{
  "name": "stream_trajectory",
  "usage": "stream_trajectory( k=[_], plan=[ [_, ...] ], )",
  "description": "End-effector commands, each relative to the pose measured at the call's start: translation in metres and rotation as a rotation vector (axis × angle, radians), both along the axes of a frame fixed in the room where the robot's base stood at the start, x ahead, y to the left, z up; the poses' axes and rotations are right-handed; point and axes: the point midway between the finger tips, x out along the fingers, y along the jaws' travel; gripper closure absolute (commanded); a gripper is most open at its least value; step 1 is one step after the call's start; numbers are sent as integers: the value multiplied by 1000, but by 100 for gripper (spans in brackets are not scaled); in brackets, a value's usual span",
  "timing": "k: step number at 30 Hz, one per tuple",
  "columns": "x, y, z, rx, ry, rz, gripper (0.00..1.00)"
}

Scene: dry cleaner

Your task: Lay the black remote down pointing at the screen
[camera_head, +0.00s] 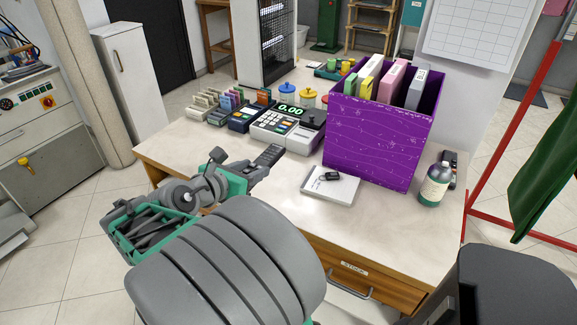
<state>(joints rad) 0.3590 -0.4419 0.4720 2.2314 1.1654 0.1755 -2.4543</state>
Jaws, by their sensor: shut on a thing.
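The black remote (269,155) is long and dark with small buttons. My gripper (256,173) is shut on its near end, over the left part of the counter. The remote's far end points up and slightly right in the picture, towards the cash register (275,124). I cannot tell whether the remote touches the counter. The only lit screen I see is the register's display (290,109), showing green digits. My arm hides part of the counter's near left edge.
A white pad (341,190) with a small black object on it lies right of the remote. Clothes tags (203,106) and jars crowd the back. Bare counter (285,185) lies between remote and pad.

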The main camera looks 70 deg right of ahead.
Motion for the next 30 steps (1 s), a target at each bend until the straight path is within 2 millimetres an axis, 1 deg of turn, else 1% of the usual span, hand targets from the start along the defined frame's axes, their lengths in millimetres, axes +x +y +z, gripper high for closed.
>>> stream_trajectory(
  k=[2, 4, 11, 12, 15, 23, 25, 27, 30],
  plan=[
    [-4, -10, -6, 0, 1, -14, 100],
    [-4, -27, -14, 0, 1, -17, 100],
    [0, -93, -45, 1, 2, -13, 100],
    [1, -100, -57, 3, 5, -10, 100],
    [3, -117, -77, 1, 3, -7, 100],
    [5, -140, -103, 1, 1, -6, 100],
    [6, -139, -119, 1, 3, -2, 100],
    [6, -139, -129, 0, 1, -3, 100],
    [7, -139, -129, -2, -2, -3, 100]
  ],
)
